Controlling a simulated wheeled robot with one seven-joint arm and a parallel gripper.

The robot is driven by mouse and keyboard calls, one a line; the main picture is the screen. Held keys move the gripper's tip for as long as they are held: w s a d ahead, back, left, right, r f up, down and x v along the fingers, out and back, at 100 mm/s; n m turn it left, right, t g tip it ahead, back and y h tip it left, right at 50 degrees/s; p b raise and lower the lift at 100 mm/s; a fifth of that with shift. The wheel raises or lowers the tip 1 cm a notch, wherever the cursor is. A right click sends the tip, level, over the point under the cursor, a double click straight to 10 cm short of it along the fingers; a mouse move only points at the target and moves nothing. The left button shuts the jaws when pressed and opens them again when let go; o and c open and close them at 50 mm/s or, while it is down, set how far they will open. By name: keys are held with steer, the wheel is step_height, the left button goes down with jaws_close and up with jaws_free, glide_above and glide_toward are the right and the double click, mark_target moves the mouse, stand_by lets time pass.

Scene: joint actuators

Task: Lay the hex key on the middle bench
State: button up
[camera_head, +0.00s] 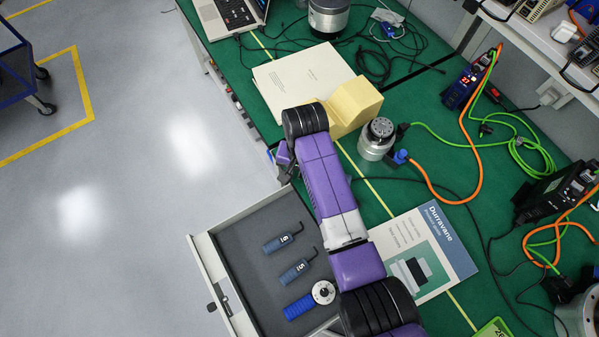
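Two hex keys with dark blue handles lie in the open grey drawer (226,247). The upper hex key (281,240) bears a figure that looks like 6 or 9. The lower hex key (296,269) bears a figure like 5. Their bent ends point right. My purple arm reaches up over the bench edge. My gripper (285,173) hangs past the black joint, above and left of the drawer's far corner. Its fingers are small and partly hidden, so I cannot tell its opening. The green bench top (385,197) lies right of the drawer.
A blue-handled tool with a round dial (312,298) lies lower in the drawer. The bench carries papers (300,80), a yellow block (352,105), a metal actuator (377,138), a booklet (420,250) and orange and green cables (470,150). A laptop (230,15) stands at the top.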

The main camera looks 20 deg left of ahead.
step_height(320, 180, up, 12)
steer(key=shift+d, duration=0.25)
stand_by(0.5)
stand_by(0.4)
